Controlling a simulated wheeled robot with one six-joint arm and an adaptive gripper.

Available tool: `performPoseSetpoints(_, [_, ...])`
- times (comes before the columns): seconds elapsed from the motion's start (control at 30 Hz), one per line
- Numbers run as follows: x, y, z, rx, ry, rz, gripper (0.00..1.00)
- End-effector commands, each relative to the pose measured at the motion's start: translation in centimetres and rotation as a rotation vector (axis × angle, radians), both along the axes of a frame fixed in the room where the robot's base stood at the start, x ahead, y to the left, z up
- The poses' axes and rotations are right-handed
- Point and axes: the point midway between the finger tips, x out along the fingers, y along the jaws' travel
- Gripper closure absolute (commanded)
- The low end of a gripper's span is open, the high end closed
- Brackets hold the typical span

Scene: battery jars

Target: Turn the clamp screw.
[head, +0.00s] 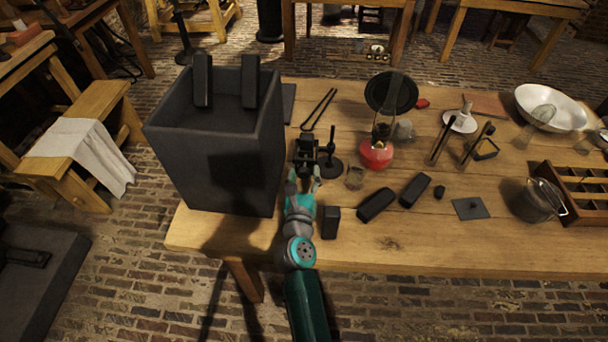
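A small black clamp-like device (305,150) stands on the wooden table, just right of the large dark jar. Its screw is too small and dark to make out. My gripper (304,180) is at the near side of this device, pointing away from me toward it. Its two grey fingers are spread apart, one on each side of the device's near end. I cannot tell whether they touch it. Nothing is visibly held between them.
The tall dark jar (225,165) stands close on the left. A black block (331,222) lies right of my gripper. The table's front right (430,245) is clear.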

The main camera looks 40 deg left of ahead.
Motion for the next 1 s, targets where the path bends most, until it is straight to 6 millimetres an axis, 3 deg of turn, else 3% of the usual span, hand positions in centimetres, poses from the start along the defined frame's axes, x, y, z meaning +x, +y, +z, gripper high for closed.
performPoseSetpoints(0.03, [-0.01,-0.01,0.00,0.000,0.000,0.000,0.59])
performPoseSetpoints(0.2, [-0.02,-0.01,-0.01,0.000,0.000,0.000,1.00])
performPoseSetpoints(0.73, [0.02,-0.07,0.02,-0.211,-0.129,0.000,1.00])
performPoseSetpoints(1.0, [0.02,-0.07,0.03,-0.230,-0.141,0.000,1.00])
